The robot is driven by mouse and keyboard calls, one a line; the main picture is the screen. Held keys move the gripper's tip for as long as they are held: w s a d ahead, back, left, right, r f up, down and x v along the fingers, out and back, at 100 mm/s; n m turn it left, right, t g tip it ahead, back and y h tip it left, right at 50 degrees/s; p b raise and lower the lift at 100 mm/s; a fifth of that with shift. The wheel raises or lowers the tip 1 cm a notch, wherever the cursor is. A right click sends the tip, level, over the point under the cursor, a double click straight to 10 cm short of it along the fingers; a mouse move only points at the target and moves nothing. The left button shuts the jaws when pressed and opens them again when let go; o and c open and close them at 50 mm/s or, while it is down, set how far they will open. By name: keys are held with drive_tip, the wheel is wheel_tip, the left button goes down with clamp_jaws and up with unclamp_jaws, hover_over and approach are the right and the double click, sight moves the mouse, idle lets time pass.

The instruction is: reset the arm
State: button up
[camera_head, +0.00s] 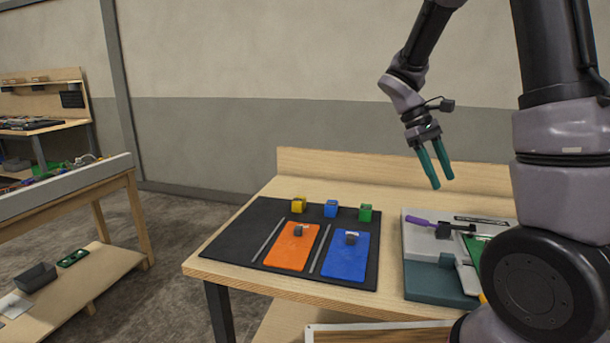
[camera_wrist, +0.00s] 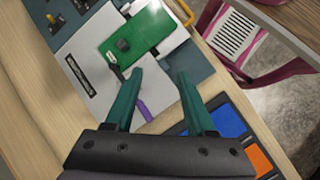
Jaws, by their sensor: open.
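My gripper (camera_head: 436,166) hangs in the air above the back right part of the table, its two teal fingers apart with nothing between them. In the wrist view my gripper (camera_wrist: 168,88) is open above the table, close in view to the grey and teal console (camera_wrist: 75,50). The console also shows in the head view (camera_head: 425,244), at the right of the table and partly hidden by my arm. A purple-handled tool (camera_head: 420,221) lies on it; its purple part also shows in the wrist view (camera_wrist: 144,110). A green board (camera_wrist: 138,38) is on the console.
A black mat (camera_head: 238,236) on the table (camera_head: 290,184) carries an orange plate (camera_head: 285,257), a blue plate (camera_head: 340,268), and yellow (camera_head: 298,204), blue (camera_head: 331,208) and green (camera_head: 365,212) blocks. A low back panel (camera_head: 330,164) edges the table.

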drive_tip(key=s+a+r+m+t+y, duration=0.3)
drive_tip(key=s+r+m+t, duration=0.2)
drive_tip(key=r, duration=0.2)
drive_tip(key=s+a+r+m+t+y, duration=0.3)
drive_tip(key=s+r+m+t, duration=0.2)
drive_tip(key=r, duration=0.3)
drive_tip(key=shift+s+a+t+y, duration=0.2)
drive_tip(key=shift+s+t+y, duration=0.2)
drive_tip(key=shift+s+t, duration=0.25)
drive_tip(key=shift+d+r, duration=0.1)
